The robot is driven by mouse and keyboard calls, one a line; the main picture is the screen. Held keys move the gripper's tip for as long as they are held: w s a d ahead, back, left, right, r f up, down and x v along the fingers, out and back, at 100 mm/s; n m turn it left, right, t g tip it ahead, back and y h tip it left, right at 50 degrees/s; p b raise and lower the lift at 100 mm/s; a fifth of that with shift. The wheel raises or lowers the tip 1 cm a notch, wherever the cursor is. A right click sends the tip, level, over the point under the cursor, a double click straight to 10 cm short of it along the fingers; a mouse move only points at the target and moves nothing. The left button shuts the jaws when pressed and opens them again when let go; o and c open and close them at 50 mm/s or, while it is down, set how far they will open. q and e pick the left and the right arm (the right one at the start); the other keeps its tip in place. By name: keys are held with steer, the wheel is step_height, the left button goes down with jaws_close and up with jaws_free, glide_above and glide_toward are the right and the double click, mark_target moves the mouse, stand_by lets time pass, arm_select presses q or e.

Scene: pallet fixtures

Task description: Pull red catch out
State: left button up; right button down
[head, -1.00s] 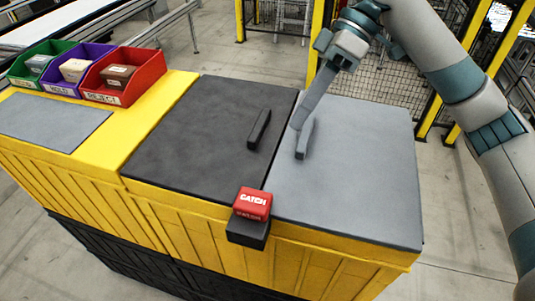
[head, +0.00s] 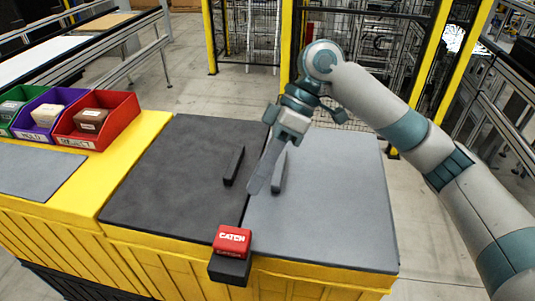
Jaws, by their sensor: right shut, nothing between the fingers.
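The red catch (head: 232,240) is a small block lettered CATCH, sitting on a black base (head: 230,268) at the front edge of the yellow unit. It stands at the seam between the dark lid (head: 165,180) and the grey lid (head: 335,220). My right gripper (head: 254,190) is shut and empty, pointing down over the seam, behind the catch and apart from it. It partly covers the grey lid's handle (head: 280,172). The dark lid's handle (head: 234,165) is just left of it. My left gripper is out of view.
Green (head: 8,125), purple (head: 38,136) and red (head: 110,128) bins, each holding a block, stand at the left on the yellow top (head: 130,150). A grey plate (head: 40,172) lies in front of them. Yellow posts and mesh fencing stand behind.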

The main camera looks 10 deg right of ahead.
mark_target(233, 242)
steer(key=p+x, duration=0.1)
steer(key=x, duration=0.2)
steer(key=shift+a, duration=0.1)
steer(key=s, duration=0.1)
steer(key=s+a+p, duration=0.1)
steer(key=s, duration=0.1)
steer(key=shift+f+p, duration=0.1)
steer(key=shift+p, duration=0.2)
steer(key=shift+s+a+f, duration=0.15)
steer(key=shift+s+a, duration=0.05)
steer(key=shift+s, duration=0.3)
